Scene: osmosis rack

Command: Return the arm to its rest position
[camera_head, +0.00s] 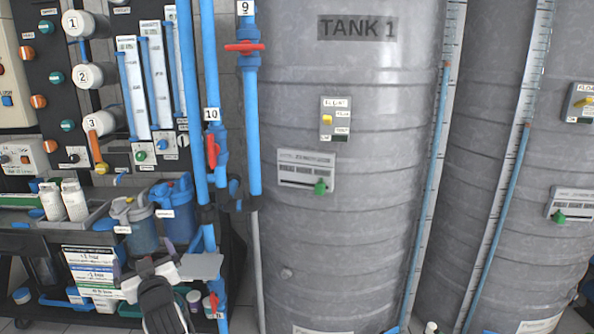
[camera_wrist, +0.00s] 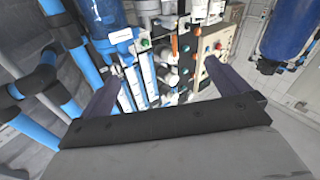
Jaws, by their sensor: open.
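My gripper (camera_wrist: 163,72) shows in the wrist view with its two dark fingers spread wide apart and nothing between them. In the head view my arm and gripper (camera_head: 160,284) are low at the left, in front of the rack's lower part and beside the blue pipes (camera_head: 201,130). The gripper's fingertips are hard to make out there. The wrist view looks past the fingers at the rack panel (camera_wrist: 168,55), seen tilted, with its valves and flow tubes.
A large grey tank marked TANK 1 (camera_head: 370,110) stands right of the pipes, with a second grey tank (camera_head: 520,170) beside it. Blue filter housings (camera_head: 178,218) and white bottles (camera_head: 75,200) sit near my arm. A red valve handle (camera_head: 244,47) sticks out from a pipe.

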